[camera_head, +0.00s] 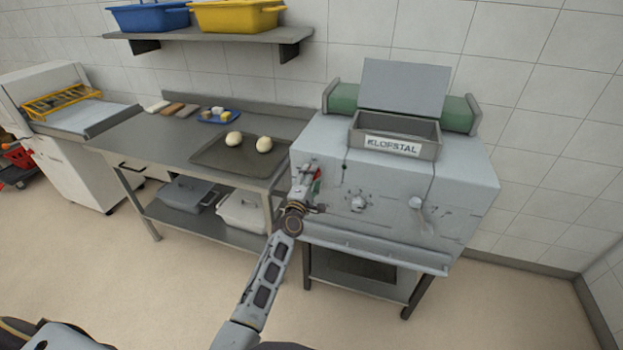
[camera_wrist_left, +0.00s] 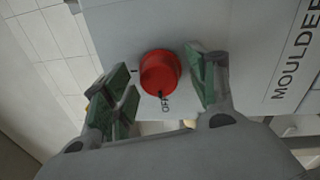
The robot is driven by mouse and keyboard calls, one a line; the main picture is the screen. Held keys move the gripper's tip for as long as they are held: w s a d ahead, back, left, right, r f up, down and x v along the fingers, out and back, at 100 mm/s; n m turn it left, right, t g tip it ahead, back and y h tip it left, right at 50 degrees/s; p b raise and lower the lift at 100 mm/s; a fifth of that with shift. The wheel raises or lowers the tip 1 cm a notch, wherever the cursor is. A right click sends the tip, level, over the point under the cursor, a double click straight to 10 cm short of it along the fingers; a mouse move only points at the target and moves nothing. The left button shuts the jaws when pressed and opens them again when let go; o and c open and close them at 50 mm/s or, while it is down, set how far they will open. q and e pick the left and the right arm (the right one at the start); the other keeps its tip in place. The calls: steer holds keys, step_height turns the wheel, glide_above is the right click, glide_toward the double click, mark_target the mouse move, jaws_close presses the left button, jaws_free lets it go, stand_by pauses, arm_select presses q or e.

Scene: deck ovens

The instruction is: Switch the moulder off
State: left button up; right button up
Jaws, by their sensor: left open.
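The moulder (camera_head: 465,185) is a grey machine marked KLOPSTAL, standing at the right of the head view. In the left wrist view a round red knob (camera_wrist_left: 160,70) sits on its grey panel (camera_wrist_left: 240,50). The word OFF is printed below the knob, and a small dark mark shows at the knob's lower edge. My left gripper (camera_wrist_left: 163,92) is open, its green-padded fingers on either side of the knob with gaps visible. In the head view my left gripper (camera_head: 307,178) is at the machine's left front and mostly hides the knob. My right gripper is not seen.
A steel table (camera_head: 150,142) left of the moulder carries a dark tray (camera_head: 225,160) with two dough pieces. A wall shelf (camera_head: 215,38) holds a blue and a yellow bin. The floor in front is clear.

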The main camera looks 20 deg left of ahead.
arm_select(q)
steer(key=shift+s, duration=0.1)
steer(key=s, duration=1.1)
steer(key=shift+s+a+f, duration=0.2)
steer(key=shift+s+f, duration=0.15)
steer(key=shift+f, duration=0.1)
stand_by(0.8)
